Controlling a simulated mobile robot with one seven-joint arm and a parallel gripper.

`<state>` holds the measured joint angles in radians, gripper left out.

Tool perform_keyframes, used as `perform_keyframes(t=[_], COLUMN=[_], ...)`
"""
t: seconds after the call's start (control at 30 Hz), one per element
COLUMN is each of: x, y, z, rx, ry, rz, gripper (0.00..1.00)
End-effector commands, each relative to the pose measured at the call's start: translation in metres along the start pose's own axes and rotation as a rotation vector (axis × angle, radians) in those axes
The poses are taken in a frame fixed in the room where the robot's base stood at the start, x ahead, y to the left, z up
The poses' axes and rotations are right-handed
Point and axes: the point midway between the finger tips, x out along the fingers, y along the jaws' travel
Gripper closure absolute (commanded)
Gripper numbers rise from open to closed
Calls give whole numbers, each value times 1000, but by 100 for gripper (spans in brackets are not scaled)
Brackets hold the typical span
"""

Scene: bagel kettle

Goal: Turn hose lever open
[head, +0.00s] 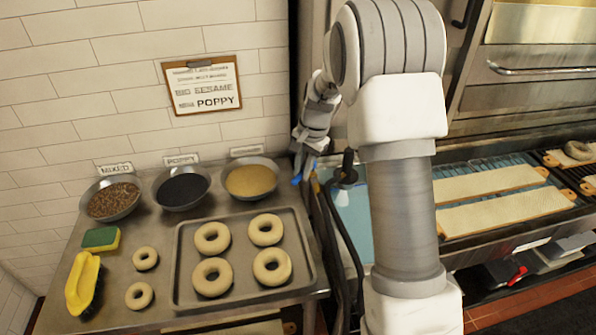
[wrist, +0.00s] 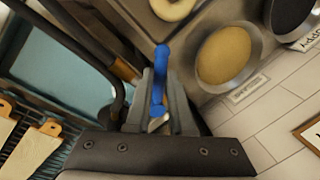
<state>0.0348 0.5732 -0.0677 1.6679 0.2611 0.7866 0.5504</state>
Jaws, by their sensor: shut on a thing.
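The blue hose lever (wrist: 160,72) stands between my gripper's fingers (wrist: 157,100) in the wrist view, and they are shut on it. In the head view, my gripper (head: 306,170) is at the gap between the steel table and the sink, just right of the yellow seed bowl. Small blue parts of the lever (head: 296,180) show beside the fingers there. The black hose (head: 345,235) hangs in a curve to the right of my gripper. Where the lever joins its valve is mostly hidden by the fingers.
The steel table holds a tray (head: 180,285) of bagels, several seed bowls (head: 250,181), a sponge (head: 101,239) and a yellow brush (head: 83,284). A blue-lined basin (head: 353,210) and bagel boards (head: 505,206) lie to the right. The tiled wall (head: 80,60) is behind.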

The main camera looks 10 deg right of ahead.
Motion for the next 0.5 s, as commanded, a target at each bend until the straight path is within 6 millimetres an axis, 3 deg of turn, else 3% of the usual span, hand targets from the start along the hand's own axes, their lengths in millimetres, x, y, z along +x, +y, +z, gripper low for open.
perform_keyframes(t=[0.5], x=[-5], y=[26], z=[-10], rx=[-473], ry=[-95], rz=[0], gripper=[100])
